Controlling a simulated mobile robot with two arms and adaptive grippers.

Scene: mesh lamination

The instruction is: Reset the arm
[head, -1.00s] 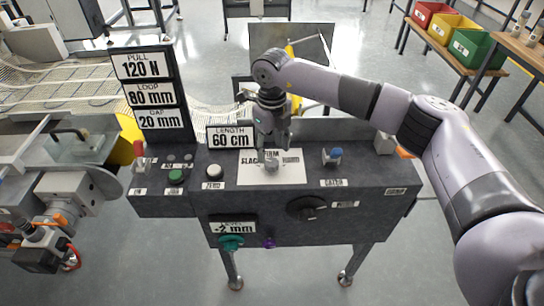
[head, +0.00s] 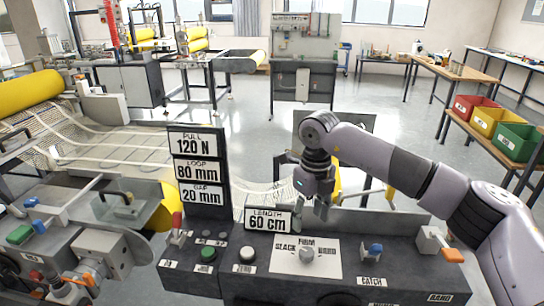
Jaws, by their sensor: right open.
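My right arm reaches in from the right in the head view. Its gripper (head: 311,208) points down, open and empty, above the back of the dark control panel (head: 232,285). It is apart from the grey knob (head: 307,254) on the white SLACK/FIRM/HARD plate (head: 283,262). The knob's pointer direction is too small to tell. My left gripper is not in view.
A blue catch knob (head: 374,250) and an orange-tipped lever (head: 452,255) are on the right. Machinery with netting fills the left.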

